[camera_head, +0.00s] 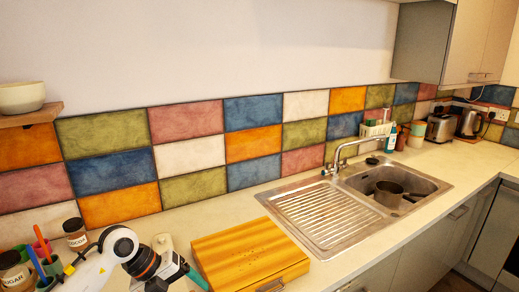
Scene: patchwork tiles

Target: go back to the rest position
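My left arm comes in from the lower left, white with a dark wrist and an orange ring. My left gripper (178,272) is at the bottom edge, over the counter just left of the wooden box. Its fingers are partly cut off by the frame, and I cannot tell whether they are open or shut. A teal piece shows beside it against the box; I cannot tell if it is part of the gripper. My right gripper is not in view.
A wooden box (248,256) stands on the counter (345,258). Jars (75,234) and cups stand at the left. A sink (318,213) with a tap (345,150) holds a pot (390,193). A toaster (440,128) and kettle (469,122) are far right. A bowl (22,97) sits on a shelf.

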